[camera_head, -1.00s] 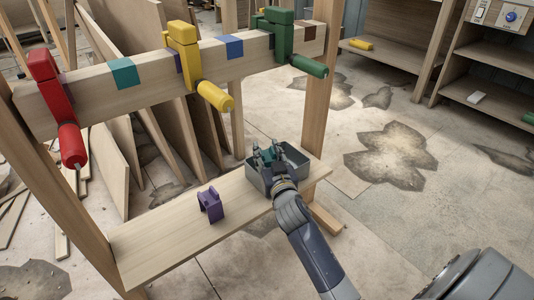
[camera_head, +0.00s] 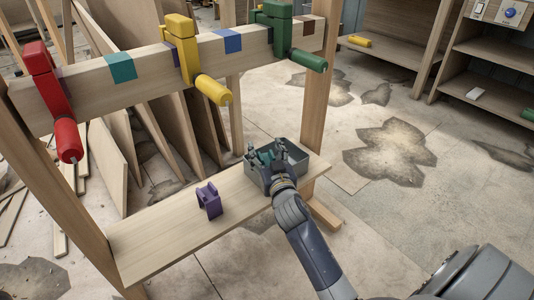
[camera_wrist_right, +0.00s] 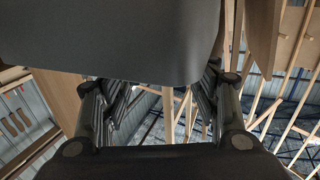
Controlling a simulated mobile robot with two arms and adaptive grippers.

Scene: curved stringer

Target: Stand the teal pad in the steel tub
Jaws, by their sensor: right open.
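The steel tub (camera_head: 255,178) stands at the right end of the low wooden shelf in the head view. A teal piece (camera_head: 266,157), which looks like the teal pad, shows inside the tub between and behind the fingers. Its lower part is hidden by the tub wall and my gripper, so I cannot tell if it stands upright. My right gripper (camera_head: 267,151) is open at the tub's mouth, its fingers spread around the teal piece. In the right wrist view the open fingers (camera_wrist_right: 160,110) show no pad between them. My left gripper is not in view.
A purple bracket-like piece (camera_head: 209,200) stands on the shelf (camera_head: 165,235) left of the tub. Red (camera_head: 67,140), yellow (camera_head: 213,91) and green (camera_head: 308,60) clamps sit on the beam above, their handles jutting forward. A wooden post (camera_head: 318,90) rises behind the tub.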

